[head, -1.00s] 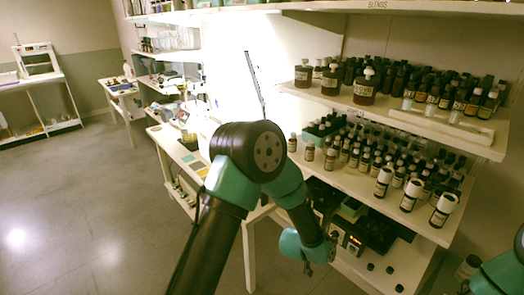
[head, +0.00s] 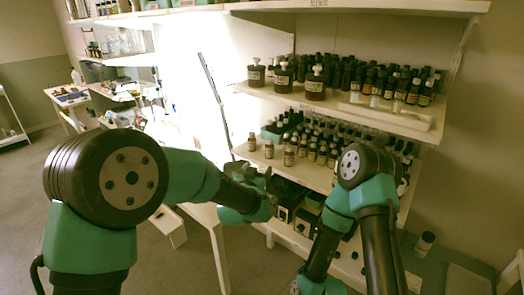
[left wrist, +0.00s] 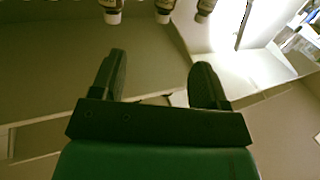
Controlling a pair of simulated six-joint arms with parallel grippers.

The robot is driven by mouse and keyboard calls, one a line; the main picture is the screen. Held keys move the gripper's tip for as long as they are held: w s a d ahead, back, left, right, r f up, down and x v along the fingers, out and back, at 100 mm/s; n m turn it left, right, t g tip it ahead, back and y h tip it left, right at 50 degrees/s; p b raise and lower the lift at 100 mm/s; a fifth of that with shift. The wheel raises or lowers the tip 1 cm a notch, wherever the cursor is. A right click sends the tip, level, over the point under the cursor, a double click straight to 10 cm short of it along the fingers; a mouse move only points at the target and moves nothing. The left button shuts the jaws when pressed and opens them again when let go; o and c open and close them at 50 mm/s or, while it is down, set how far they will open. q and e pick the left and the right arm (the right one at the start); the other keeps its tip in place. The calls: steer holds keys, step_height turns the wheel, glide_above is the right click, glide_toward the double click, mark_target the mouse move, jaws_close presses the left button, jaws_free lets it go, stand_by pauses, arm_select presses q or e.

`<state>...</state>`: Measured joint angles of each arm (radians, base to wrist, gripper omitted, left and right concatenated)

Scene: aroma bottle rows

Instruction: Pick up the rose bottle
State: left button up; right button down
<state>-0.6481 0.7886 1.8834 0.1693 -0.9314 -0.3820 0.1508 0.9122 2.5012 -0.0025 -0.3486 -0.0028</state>
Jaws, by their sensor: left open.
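Three small brown bottles with pale labels stand apart at the front left of the middle shelf: a left one (head: 252,142), a middle one (head: 269,149) and a right one (head: 289,156). The labels are too small to read, so I cannot tell which bottle is rose. My left gripper (head: 266,182) is in front of and below these bottles, near the shelf edge. In the left wrist view its two fingers (left wrist: 157,80) are apart with nothing between them. Parts of three bottles, one of them here (left wrist: 163,11), show beyond the fingers at the top edge.
Many more bottles (head: 322,140) crowd the middle shelf behind. Large dark bottles (head: 315,85) and a white tray (head: 392,116) stand on the shelf above. Dark boxes (head: 287,196) sit below. My right arm covers the right part of the middle shelf.

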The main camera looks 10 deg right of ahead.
mark_target(268, 148)
arm_select(q)
steer(key=x, duration=1.2)
steer(key=shift+w, duration=0.15)
steer(key=shift+a+x, duration=0.15)
steer(key=shift+x, duration=1.15)
steer(key=shift+a+x, duration=0.15)
steer(key=shift+x, duration=1.15)
steer(key=shift+w, duration=0.15)
steer(key=c, duration=1)
